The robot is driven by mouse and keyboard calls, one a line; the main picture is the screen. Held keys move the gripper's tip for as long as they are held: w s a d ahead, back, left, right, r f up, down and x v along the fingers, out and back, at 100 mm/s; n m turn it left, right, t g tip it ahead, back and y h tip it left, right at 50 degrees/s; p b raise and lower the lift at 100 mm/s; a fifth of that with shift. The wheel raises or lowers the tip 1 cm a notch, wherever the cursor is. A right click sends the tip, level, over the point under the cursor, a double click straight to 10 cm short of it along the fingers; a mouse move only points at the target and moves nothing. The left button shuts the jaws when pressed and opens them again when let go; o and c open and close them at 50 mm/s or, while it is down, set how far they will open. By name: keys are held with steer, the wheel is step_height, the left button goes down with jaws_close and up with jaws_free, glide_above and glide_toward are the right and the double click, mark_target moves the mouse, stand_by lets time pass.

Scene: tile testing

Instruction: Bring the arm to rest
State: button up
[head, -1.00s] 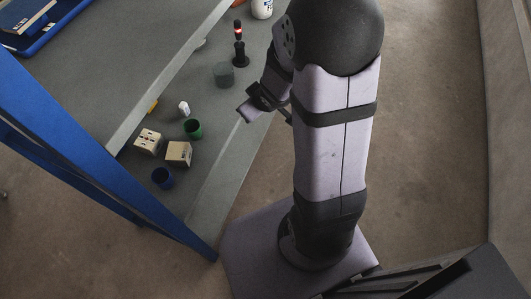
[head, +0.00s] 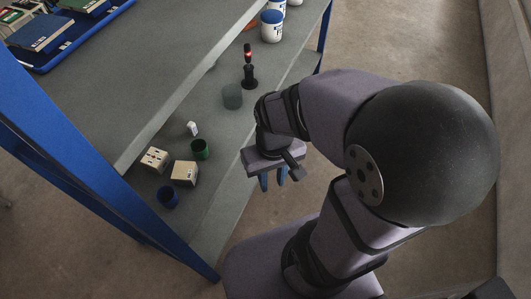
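My gripper (head: 273,180) hangs at the end of my folded arm in the middle of the head view, just off the front edge of the grey lower shelf (head: 215,225). Its two blue fingers point down toward the floor. A small gap shows between them and nothing is seen in it. It touches no object that I can see.
White-and-blue containers (head: 272,25) stand farther back. A blue post (head: 80,150) rises at left.

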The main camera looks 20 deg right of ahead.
step_height(320, 180, up, 20)
steer(key=p, duration=2)
steer(key=shift+r, duration=0.25)
